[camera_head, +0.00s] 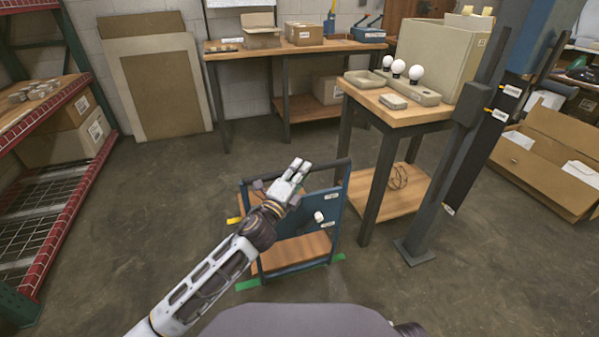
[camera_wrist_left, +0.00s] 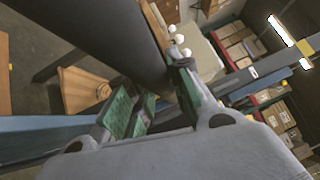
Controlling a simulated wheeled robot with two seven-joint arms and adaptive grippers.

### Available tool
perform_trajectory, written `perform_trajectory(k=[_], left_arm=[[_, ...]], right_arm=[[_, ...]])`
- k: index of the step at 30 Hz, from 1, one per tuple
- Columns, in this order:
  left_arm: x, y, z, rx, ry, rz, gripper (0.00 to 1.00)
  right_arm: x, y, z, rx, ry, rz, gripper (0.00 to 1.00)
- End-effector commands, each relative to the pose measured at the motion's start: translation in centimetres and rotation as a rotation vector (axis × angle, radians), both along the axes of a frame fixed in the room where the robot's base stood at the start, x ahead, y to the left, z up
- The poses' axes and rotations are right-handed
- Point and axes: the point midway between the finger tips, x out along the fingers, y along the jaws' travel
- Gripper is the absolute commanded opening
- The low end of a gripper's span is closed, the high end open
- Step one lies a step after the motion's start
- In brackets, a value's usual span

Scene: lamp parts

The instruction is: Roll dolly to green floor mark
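The dolly (camera_head: 327,225) is a blue-framed cart with a wooden deck, a blue side panel and a dark handle bar (camera_head: 333,164) on top. Green floor marks show at its lower left corner (camera_head: 247,285) and lower right corner (camera_head: 338,257); the deck hides the floor between them. My left gripper (camera_head: 298,168) is at the handle bar, near its middle. In the left wrist view the green-padded fingers (camera_wrist_left: 158,105) stand apart, and a thick dark bar (camera_wrist_left: 105,30) runs down toward the gap between them. Whether the pads touch it is unclear. My right gripper is out of sight.
A wooden-topped table (camera_head: 408,112) with bulbs and trays stands close to the dolly's right. A red rack (camera_head: 72,190) is at the left. Open floor (camera_head: 150,220) lies left of the dolly.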

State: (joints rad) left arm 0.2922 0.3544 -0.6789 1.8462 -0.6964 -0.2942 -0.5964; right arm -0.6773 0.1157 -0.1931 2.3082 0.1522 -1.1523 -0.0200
Motion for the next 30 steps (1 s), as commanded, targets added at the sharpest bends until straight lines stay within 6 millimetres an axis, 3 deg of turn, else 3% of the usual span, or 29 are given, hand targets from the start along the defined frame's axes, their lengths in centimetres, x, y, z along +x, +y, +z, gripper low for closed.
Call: perform_trajectory(k=[14,30], left_arm=[[0.7,0.3,-0.1,0.003,0.002,0.003,0.0],[6.7,2.2,-0.1,0.003,0.002,0.004,0.0]], right_arm=[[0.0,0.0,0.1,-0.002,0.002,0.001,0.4],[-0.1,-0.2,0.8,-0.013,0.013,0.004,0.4]])
